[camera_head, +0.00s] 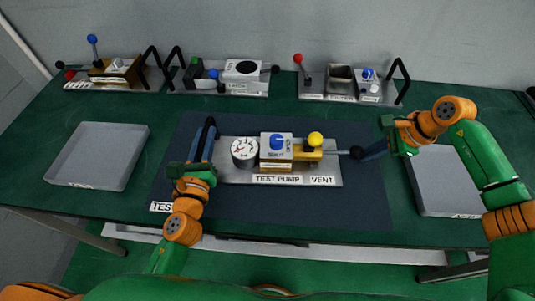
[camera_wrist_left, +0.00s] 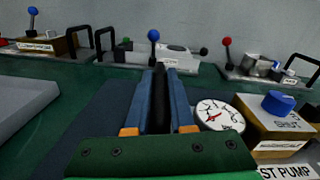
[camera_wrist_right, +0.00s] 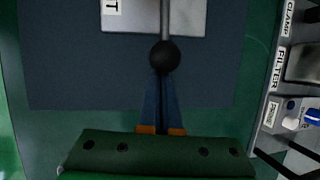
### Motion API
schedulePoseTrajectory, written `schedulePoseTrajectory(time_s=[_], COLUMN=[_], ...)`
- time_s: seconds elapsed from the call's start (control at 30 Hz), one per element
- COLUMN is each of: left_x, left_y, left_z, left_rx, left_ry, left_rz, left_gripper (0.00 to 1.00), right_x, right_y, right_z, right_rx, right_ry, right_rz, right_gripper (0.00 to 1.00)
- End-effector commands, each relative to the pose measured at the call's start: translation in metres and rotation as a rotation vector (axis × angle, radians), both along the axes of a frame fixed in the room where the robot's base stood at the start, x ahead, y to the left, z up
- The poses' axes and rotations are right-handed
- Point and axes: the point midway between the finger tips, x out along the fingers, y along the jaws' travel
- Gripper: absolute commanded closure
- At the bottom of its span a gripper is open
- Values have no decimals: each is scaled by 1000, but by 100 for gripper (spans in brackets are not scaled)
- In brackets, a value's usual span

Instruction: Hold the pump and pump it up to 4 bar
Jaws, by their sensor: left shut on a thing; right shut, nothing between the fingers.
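The test pump (camera_head: 330,176) lies on a dark mat, its grey plate labelled TEST PUMP and VENT. It carries a round white gauge (camera_head: 244,150), a blue knob (camera_head: 277,142) and a yellow knob (camera_head: 316,139). The gauge's red needle shows in the left wrist view (camera_wrist_left: 220,114), but I cannot read its value. My left gripper (camera_head: 203,140) is shut on the pump's black handle (camera_wrist_left: 160,90) at its left end. My right gripper (camera_wrist_right: 160,100) is shut and empty, its tips at the black ball (camera_wrist_right: 164,56) of the pump's lever rod. I cannot tell whether they touch.
Three other devices stand along the back: one with a blue-topped lever (camera_head: 92,40), one with a black handle (camera_head: 174,62) and one with a red-topped lever (camera_head: 298,58). Grey trays lie at the left (camera_head: 98,155) and right (camera_head: 440,190). The mat before the pump (camera_head: 290,207) is clear.

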Motion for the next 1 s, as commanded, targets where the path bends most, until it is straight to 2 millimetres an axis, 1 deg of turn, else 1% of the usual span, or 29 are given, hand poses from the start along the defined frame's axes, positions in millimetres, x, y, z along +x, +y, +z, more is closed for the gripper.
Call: schedulePoseTrajectory(time_s=[0.03, 0.3, 0.6, 0.87, 1.0], left_x=[-1, -1, -1, 0, 0], left_y=[-1, -1, -1, -1, -1], left_z=[-3, -3, -3, -3, -3], left_rx=[-2, -2, -3, -3, -3], left_ry=[7, 7, 7, 5, 5], left_rz=[-1, -1, -2, -3, -3], left_gripper=[100, 100, 100, 100, 100], right_x=[0, 0, -1, -1, -1], right_y=[1, 2, 16, 17, 20], right_z=[-1, -1, 0, 0, 0], right_rx=[0, 0, 3, 3, 3], right_ry=[0, 0, -1, -1, -1], right_rz=[1, 1, 2, 2, 3], right_gripper=[100, 100, 100, 100, 100])
